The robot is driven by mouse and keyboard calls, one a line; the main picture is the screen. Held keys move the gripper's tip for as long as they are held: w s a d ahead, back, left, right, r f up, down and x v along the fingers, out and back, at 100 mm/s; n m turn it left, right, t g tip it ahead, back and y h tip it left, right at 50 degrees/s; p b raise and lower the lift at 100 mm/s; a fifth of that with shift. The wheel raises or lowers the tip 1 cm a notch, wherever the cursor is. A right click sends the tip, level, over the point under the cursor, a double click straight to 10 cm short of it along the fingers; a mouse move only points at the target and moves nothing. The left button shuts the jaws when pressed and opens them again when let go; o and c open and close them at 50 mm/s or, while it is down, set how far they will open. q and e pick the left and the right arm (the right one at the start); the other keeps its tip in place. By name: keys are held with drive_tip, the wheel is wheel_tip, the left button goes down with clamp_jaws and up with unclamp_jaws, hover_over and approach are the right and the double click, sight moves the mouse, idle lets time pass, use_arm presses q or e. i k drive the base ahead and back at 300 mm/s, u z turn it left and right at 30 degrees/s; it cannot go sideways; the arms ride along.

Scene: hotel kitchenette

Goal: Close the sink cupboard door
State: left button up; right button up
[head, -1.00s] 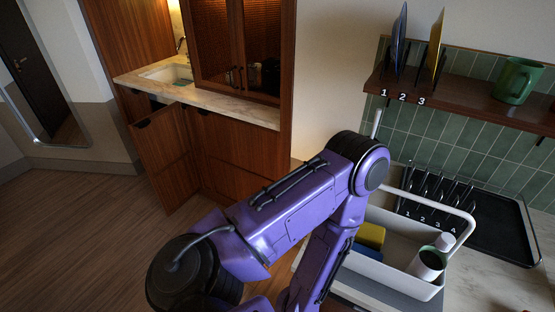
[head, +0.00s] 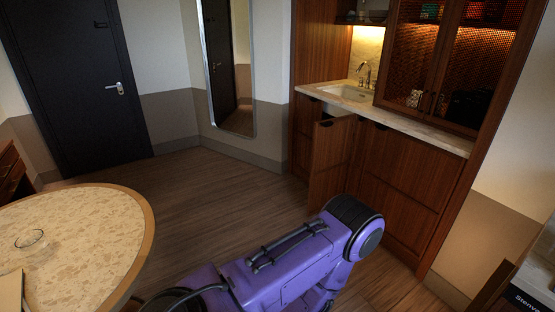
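The sink cupboard door (head: 327,160) is a brown wooden panel with a dark pull near its top edge. It stands open, swung out from the cabinet below the sink (head: 350,92), with a gap at its top behind it. A purple arm of mine (head: 290,262) reaches in from the bottom of the head view, and its elbow is in front of the door's lower part in the picture. I cannot tell whether it touches the door. Neither gripper is in view.
A mirror (head: 230,65) and a black room door (head: 78,80) are at the back. A counter (head: 540,265) edges in at the lower right.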

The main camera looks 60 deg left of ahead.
sight(332, 142)
drive_tip(key=u, duration=0.65)
drive_tip(key=i, duration=0.4)
drive_tip(key=u, duration=0.8)
drive_tip(key=i, duration=0.8)
drive_tip(key=z, duration=0.65)
drive_tip(key=i, duration=1.8)
drive_tip(key=u, duration=2.85)
drive_tip(key=k, duration=0.35)
drive_tip(key=z, duration=1.8)
